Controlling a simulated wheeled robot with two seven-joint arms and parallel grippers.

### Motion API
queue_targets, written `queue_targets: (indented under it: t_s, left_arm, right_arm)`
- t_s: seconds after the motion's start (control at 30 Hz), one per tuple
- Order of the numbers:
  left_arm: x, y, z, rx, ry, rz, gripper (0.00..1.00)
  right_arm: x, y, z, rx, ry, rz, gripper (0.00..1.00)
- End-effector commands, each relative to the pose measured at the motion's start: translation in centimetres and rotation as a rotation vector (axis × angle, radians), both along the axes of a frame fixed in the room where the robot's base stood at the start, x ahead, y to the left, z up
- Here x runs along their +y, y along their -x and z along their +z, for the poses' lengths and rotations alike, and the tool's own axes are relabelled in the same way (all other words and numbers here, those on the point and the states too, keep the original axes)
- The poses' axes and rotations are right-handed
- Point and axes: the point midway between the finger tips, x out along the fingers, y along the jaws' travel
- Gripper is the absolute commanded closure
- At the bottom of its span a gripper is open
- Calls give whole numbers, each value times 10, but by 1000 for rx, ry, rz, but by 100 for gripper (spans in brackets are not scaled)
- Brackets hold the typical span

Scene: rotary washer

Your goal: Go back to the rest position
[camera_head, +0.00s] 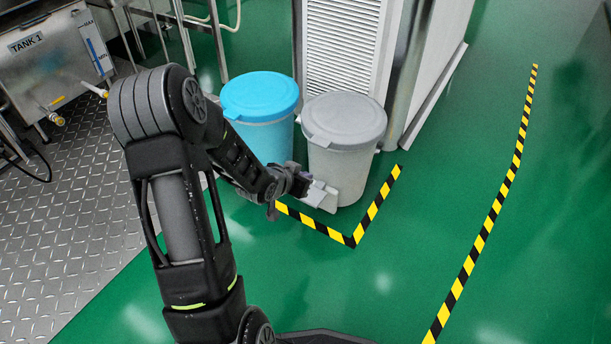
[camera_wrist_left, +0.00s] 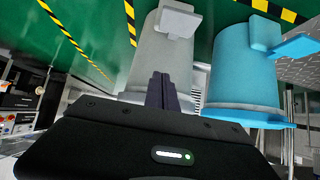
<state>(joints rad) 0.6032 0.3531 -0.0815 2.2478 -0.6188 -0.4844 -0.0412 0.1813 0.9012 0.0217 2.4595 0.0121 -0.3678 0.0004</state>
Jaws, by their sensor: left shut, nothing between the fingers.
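My left arm comes in from the left in the head view and reaches down toward the bins. My left gripper (camera_head: 298,184) is close to the front of the grey bin (camera_head: 345,150), near its pale pedal (camera_head: 321,197). In the left wrist view, the dark fingers of the left gripper (camera_wrist_left: 161,88) are together with nothing between them, in front of the grey bin (camera_wrist_left: 160,60). The pedal (camera_wrist_left: 176,20) shows past them. I cannot tell whether the gripper touches the bin. The grey bin's lid (camera_head: 344,117) is closed. My right gripper is in neither view.
A blue bin (camera_head: 262,130) with its lid closed stands left of the grey one, partly behind my arm. A white louvred cabinet (camera_head: 342,45) stands behind. A steel tank (camera_head: 50,62) is at upper left. Green floor with yellow-black tape (camera_head: 480,243) is clear at right.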

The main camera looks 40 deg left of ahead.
Motion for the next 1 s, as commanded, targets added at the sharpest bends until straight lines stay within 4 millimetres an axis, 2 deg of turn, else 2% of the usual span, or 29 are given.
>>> queue_targets:
  t_s: [0.37,0.47,0.57,0.67,0.8,0.9,1.0]
  left_arm:
    - [2,3,-2,8,19,29,100]
    - [-6,13,-17,45,82,93,100]
    - [-40,26,-45,120,179,132,100]
    - [-94,44,-76,226,281,148,100]
    - [-183,87,-114,408,402,138,100]
    - [-237,124,-131,530,448,114,100]
    - [-279,158,-140,630,466,76,100]
  right_arm:
    - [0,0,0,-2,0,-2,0]
    - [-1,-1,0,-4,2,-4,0]
    - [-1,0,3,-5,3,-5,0]
    - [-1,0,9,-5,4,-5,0]
    - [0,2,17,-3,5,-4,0]
    - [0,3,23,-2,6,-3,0]
    - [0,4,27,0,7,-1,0]
